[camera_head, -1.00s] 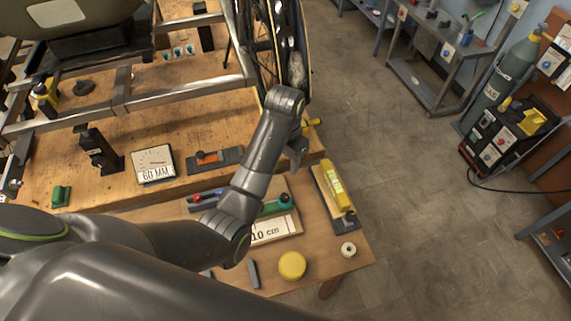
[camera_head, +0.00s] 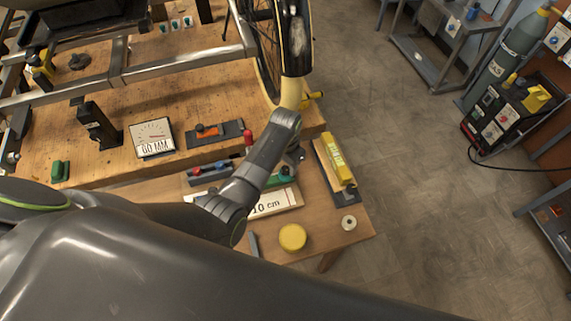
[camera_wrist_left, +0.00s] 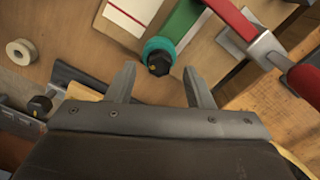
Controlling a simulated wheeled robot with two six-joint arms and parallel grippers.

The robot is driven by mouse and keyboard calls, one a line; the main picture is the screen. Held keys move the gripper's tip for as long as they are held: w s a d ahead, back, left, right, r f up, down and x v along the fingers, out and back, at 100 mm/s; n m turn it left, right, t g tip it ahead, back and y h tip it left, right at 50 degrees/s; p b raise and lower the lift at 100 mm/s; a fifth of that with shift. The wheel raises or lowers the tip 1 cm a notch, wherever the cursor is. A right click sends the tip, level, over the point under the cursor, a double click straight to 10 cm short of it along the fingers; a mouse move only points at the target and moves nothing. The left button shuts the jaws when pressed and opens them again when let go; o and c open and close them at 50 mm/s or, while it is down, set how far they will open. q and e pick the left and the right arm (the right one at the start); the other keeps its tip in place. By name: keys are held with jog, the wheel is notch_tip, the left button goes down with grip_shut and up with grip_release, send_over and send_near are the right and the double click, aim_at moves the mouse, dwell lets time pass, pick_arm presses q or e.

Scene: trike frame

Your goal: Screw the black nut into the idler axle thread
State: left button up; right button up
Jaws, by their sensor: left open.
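A small black nut-like piece (camera_wrist_left: 158,63) with a yellow mark sits in a teal round holder on a green strip in the left wrist view. In the head view the green fixture (camera_head: 282,178) lies on the low front table, partly hidden by my arm. My left gripper (camera_wrist_left: 161,85) is open, its two fingers on either side of the black piece with gaps to both. In the head view this gripper (camera_head: 296,157) is over the green fixture, mostly hidden by its arm. I cannot pick out the idler axle thread on the trike frame (camera_head: 150,70). My right gripper is not in view.
A yellow block (camera_head: 336,158) on a dark tray lies right of the gripper. A white ring (camera_head: 348,223) and a yellow disc (camera_head: 292,237) lie near the front edge. A red-handled tool (camera_wrist_left: 245,25) is close to the right finger in the wrist view.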

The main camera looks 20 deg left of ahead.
pick_arm(q)
jog(key=shift+f, duration=0.6)
jog(key=shift+c, duration=0.2)
grip_shut()
jog(key=m, duration=1.2)
jog(key=shift+s, duration=0.1)
jog(key=shift+c, duration=1.4)
grip_release()
